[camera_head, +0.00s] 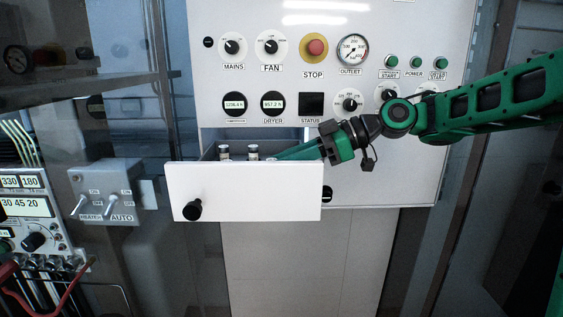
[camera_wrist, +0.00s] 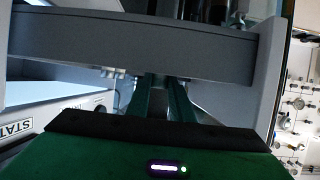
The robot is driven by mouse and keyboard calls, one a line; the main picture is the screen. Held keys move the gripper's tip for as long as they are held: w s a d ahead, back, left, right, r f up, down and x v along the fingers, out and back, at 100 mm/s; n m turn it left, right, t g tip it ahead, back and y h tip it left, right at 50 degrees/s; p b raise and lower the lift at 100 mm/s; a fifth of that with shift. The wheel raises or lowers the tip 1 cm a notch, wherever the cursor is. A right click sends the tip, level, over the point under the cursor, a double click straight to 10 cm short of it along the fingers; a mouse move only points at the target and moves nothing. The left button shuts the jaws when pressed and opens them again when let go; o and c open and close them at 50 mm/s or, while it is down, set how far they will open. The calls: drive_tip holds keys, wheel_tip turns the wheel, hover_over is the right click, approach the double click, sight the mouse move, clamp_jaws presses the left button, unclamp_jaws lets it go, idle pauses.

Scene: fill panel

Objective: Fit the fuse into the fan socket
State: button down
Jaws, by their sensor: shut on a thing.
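A white drawer (camera_head: 246,190) with a black knob stands pulled out below the control panel. Small pale-topped fuses (camera_head: 224,153) (camera_head: 252,153) stand upright inside it, their lower parts hidden by the drawer front. My gripper (camera_head: 279,157) reaches in from the right with its long green fingers over the drawer's right half. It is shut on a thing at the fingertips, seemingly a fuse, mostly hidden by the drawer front. In the wrist view, the two green fingers (camera_wrist: 163,88) run close together towards a grey drawer wall (camera_wrist: 130,48). I cannot make out the fan socket.
The panel (camera_head: 420,130) above carries dials, a FAN switch (camera_head: 271,44), a red STOP button (camera_head: 316,47) and green buttons. A grey switch box (camera_head: 105,190) sits at the left. Below the drawer a plain cabinet front (camera_head: 300,255) is clear. The drawer walls are close around my fingers.

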drive_tip(key=c, duration=1.6)
unclamp_jaws()
drive_tip(key=shift+o, duration=0.2)
drive_tip(key=v, duration=1.2)
drive_tip(key=shift+r, duration=0.1)
